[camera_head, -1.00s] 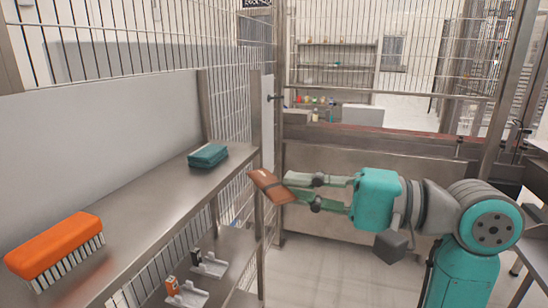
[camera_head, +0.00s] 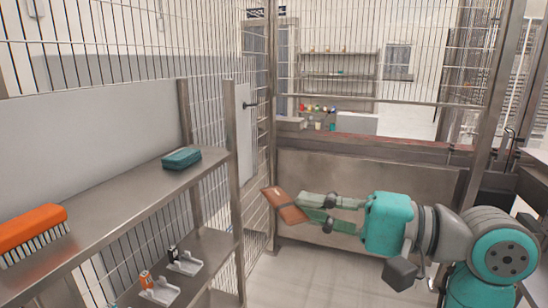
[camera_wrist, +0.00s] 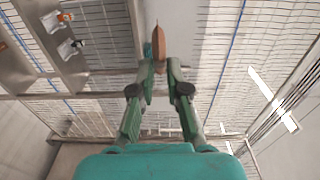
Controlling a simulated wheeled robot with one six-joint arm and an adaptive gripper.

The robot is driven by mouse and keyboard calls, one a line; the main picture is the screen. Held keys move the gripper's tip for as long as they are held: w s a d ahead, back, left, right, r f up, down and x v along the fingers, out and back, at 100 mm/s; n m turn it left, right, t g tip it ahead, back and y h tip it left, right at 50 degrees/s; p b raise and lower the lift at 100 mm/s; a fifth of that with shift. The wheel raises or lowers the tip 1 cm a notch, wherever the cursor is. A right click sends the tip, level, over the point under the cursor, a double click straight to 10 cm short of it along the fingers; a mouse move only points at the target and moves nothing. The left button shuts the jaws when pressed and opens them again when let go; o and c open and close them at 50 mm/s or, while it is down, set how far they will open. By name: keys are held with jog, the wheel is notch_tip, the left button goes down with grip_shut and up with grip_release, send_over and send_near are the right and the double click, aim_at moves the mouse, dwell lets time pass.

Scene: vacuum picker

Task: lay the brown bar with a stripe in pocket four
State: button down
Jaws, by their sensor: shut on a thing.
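My gripper (camera_head: 312,208) is shut on the brown bar (camera_head: 284,204), which has a dark stripe across it. The bar sticks out past the fingertips to the left and is held tilted in the air, clear of the shelf unit. In the wrist view the bar (camera_wrist: 158,45) is seen edge-on between the fingers, pointing away from my gripper. No tray with pockets can be made out in these views.
At the left stands a metal shelf unit (camera_head: 110,209). Its top shelf holds an orange brush (camera_head: 30,232) and a teal block (camera_head: 181,158). Small holders (camera_head: 160,291) sit on the lower shelf. Wire mesh fencing and a metal-panelled counter stand behind. Floor beneath my gripper is clear.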

jog(key=w+d+f+m+t+h, duration=0.1)
jog(key=d+f+m+t+h, duration=0.45)
jog(key=f, duration=1.25)
jog(key=w+d+f+m+t+h, duration=0.15)
jog(key=d+f+m+h, duration=0.4)
jog(key=f, duration=1.25)
jog(key=w+d+f+m+t+h, duration=0.1)
jog(key=d+f+m+t+h, duration=0.45)
jog(key=f, duration=1.35)
jog(key=w+a+r+g+h, duration=0.2)
jog(key=w+a+r+h, duration=0.2)
jog(key=w+r+h, duration=0.1)
jog(key=s+f+n+y, duration=0.1)
jog(key=s+f+y, duration=0.1)
jog(key=f, duration=0.6)
jog(key=s+f+n+y, duration=0.2)
jog(key=s+f, duration=0.3)
jog(key=f, duration=0.3)
jog(key=shift+s+f+t+y, duration=0.25)
jog(key=shift+t+y, duration=0.1)
jog(key=shift+y, duration=0.1)
jog(key=shift+d, duration=0.1)
